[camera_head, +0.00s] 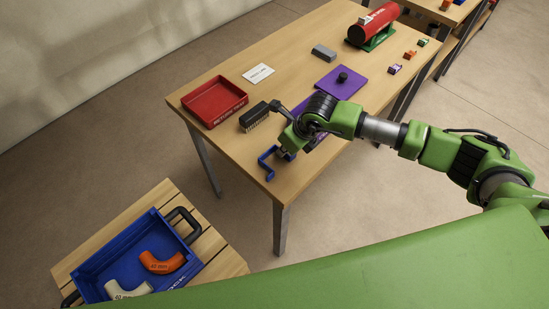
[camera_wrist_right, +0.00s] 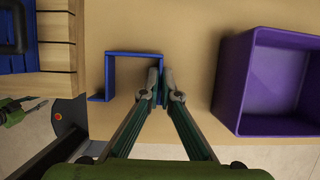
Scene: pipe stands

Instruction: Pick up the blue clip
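The blue clip (camera_head: 266,163) is an angular, bracket-shaped piece at the near corner of the wooden table in the head view. In the right wrist view the blue clip (camera_wrist_right: 134,54) shows as an open square shape with a small foot at the left. My right gripper (camera_wrist_right: 161,85) has its two fingertips close together on either side of the clip's right leg, with blue showing between them. In the head view my right gripper (camera_head: 288,148) is over the clip's right part, and its fingertips are largely hidden.
A purple bin (camera_wrist_right: 258,125) stands just right of my right gripper. A brush (camera_head: 254,117), red tray (camera_head: 214,102), white card (camera_head: 258,74), grey block (camera_head: 323,53) and purple plate (camera_head: 333,90) are on the table. A blue crate (camera_head: 97,271) with pipe elbows stands lower left.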

